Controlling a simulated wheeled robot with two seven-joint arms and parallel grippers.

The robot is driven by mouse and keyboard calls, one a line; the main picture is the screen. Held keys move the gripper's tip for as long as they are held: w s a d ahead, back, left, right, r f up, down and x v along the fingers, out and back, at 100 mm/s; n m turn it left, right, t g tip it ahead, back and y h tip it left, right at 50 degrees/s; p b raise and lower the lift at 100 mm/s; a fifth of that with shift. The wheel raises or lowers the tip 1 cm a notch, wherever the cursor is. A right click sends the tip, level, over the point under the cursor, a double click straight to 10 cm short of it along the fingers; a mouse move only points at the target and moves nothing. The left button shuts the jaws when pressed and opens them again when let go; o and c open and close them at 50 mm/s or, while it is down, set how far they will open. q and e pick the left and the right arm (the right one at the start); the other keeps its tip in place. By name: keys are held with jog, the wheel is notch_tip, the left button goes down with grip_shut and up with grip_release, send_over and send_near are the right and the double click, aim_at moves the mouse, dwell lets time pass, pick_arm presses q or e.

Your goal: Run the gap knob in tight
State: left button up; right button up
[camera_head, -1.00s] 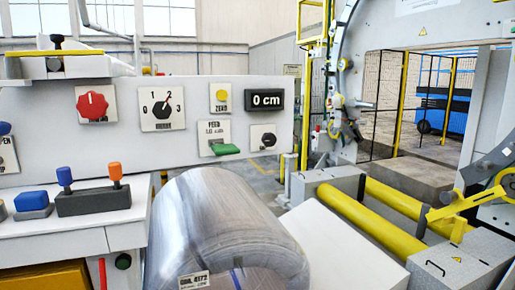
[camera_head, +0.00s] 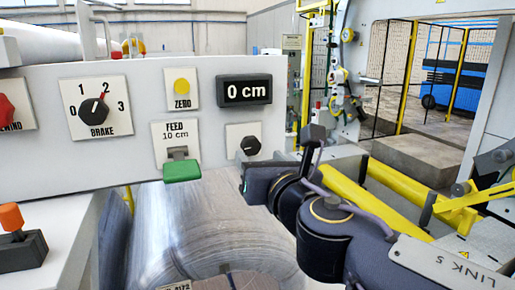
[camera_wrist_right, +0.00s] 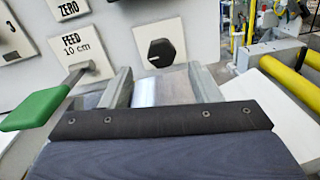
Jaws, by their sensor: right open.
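The black knob (camera_head: 250,145) sits on a small white plate on the grey panel, right of the feed lever; any label on it is not readable. I take it to be the gap knob. In the right wrist view the knob (camera_wrist_right: 161,52) is dark and six-sided, just beyond the fingertips. My right gripper (camera_head: 250,180) is in front of the panel, a little below the knob plate. In the right wrist view its two grey fingers (camera_wrist_right: 159,74) stand apart with nothing between them, and the knob is not held. My left gripper is not in view.
The green feed lever (camera_head: 182,171) juts out just left of my right gripper and shows large in the wrist view (camera_wrist_right: 32,108). The display (camera_head: 248,92) reads 0 cm. The shiny coil (camera_head: 190,225) lies below the panel.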

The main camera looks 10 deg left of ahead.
aim_at(252, 148)
jog(key=x, duration=0.5)
jog(key=shift+w+p, duration=0.1)
jog(key=shift+p, duration=0.3)
jog(key=c, duration=1)
